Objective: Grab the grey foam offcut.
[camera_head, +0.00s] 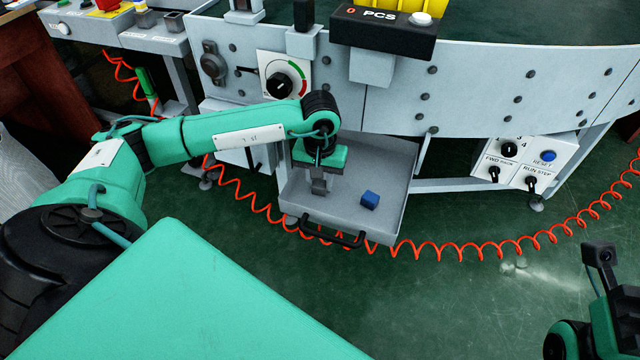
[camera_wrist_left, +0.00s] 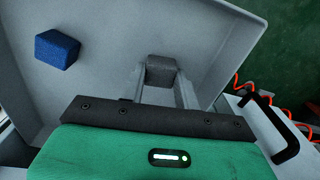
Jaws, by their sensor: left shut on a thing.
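The grey foam offcut (camera_wrist_left: 160,70) is a small dark grey block between the two fingers of my left gripper in the left wrist view. My left gripper (camera_wrist_left: 161,86) is shut on it, with a finger on each side. In the head view, my left gripper (camera_head: 319,188) points down into a grey open tray (camera_head: 390,185), at its left part. The offcut is hard to make out there, and I cannot tell whether it touches the tray floor. My right gripper's fingers are not in view; only part of that arm shows at the lower right.
A blue block (camera_head: 370,200) lies in the tray, right of my left gripper; it also shows in the left wrist view (camera_wrist_left: 57,49). The tray has raised walls and a black front handle (camera_head: 333,232). The conveyor side (camera_head: 470,85) stands behind. An orange coiled cable (camera_head: 470,250) hangs around the tray.

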